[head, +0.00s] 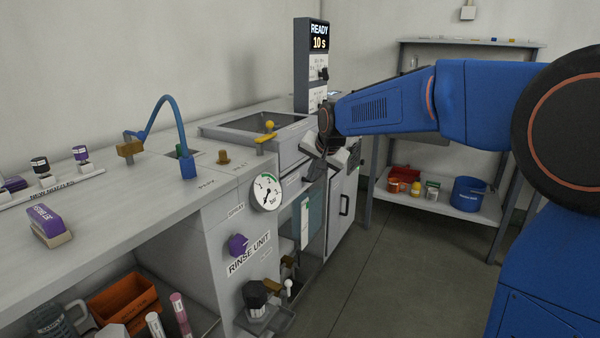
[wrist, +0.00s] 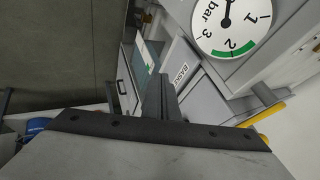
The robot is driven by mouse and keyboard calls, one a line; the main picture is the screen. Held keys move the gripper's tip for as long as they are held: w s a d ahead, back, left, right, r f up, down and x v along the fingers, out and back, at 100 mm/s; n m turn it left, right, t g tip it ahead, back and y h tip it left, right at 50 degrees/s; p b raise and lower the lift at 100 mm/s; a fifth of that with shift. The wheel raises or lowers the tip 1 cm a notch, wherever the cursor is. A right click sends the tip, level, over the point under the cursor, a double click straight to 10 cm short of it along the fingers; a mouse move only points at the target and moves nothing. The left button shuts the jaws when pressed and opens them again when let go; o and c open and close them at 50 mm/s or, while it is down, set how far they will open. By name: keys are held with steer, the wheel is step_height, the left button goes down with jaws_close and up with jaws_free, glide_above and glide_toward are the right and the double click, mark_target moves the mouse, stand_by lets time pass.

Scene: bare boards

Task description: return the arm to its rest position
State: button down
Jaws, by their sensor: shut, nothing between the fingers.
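My blue arm (head: 385,105) reaches in from the right, held out level in front of the rinse unit. My gripper (head: 316,172) hangs at its end, beside the front of the rinse unit, to the right of the pressure gauge (head: 267,192). Its dark fingers (wrist: 160,97) are together in the wrist view, with nothing seen between them. The gauge (wrist: 229,26) and a panel with a label partly reading "BASKE" (wrist: 181,72) lie beyond the fingers in the wrist view. Whether the gripper touches the unit I cannot tell.
The sink basin (head: 255,128) with its yellow handle (head: 265,134) and the display post (head: 316,65) reading "READY 10 s" stand close by my gripper. A shelf rack (head: 440,203) with a blue bucket (head: 468,194) stands behind the arm. The floor (head: 400,270) between is clear.

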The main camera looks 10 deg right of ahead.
steer(key=s+d+f+n, duration=0.2)
steer(key=s+d, duration=0.3)
steer(key=s, duration=1)
steer(key=s+d+f+n+g+h, duration=0.1)
steer(key=s+d+f, duration=0.3)
steer(key=s, duration=1)
steer(key=s+d+f+n+g+h, duration=0.1)
steer(key=s+d+f, duration=0.3)
steer(key=s, duration=1.1)
steer(key=d+n, duration=0.1)
steer(key=d, duration=0.2)
steer(key=shift+s+n, duration=0.3)
steer(key=shift+n, duration=0.1)
